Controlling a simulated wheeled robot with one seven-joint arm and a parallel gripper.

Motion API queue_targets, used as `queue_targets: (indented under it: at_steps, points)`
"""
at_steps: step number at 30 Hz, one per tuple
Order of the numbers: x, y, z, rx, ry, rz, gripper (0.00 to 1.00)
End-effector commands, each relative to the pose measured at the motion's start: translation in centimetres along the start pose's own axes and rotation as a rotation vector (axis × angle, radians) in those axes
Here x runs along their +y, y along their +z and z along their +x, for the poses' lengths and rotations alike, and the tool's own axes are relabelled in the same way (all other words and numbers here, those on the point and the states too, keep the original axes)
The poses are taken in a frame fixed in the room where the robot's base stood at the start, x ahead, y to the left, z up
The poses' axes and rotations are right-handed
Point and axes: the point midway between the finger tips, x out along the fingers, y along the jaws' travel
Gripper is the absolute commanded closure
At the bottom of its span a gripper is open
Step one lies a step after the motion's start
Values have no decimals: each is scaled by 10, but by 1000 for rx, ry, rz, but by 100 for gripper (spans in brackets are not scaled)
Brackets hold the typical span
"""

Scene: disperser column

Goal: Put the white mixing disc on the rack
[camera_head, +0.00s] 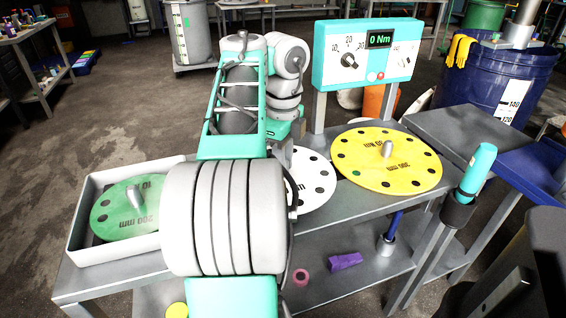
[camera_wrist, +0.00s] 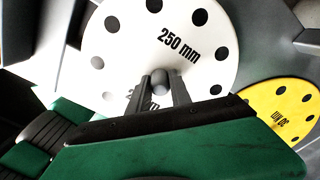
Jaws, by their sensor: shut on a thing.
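The white mixing disc (camera_head: 316,178) shows partly in the head view, behind my arm. In the wrist view the white disc (camera_wrist: 215,45) is marked 250 mm and has dark holes around its rim. My gripper (camera_wrist: 160,82) is shut on the small grey knob at its middle. In the head view my arm hides much of the disc and most of the gripper. I cannot tell whether the disc touches the grey bench (camera_head: 335,213) or is held just above it. I cannot surely pick out the rack.
A yellow disc (camera_head: 405,165) lies on the bench to the right of the white one. A green disc (camera_head: 110,215) lies in a white tray (camera_head: 88,262) at left. A control panel (camera_head: 368,55) stands behind. A teal-handled tool (camera_head: 477,172) stands upright at the right edge.

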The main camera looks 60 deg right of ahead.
Motion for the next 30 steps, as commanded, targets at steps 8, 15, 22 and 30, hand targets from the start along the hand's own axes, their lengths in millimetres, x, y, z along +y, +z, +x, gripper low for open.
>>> queue_targets:
  at_steps: [8, 15, 22, 30]
  points:
    - [0, 0, -2, -1, -2, 0, 100]
    - [0, 0, 1, -1, -2, 0, 100]
    - [0, 0, 4, -1, -2, 0, 100]
    - [0, 0, 7, -1, -2, 0, 100]
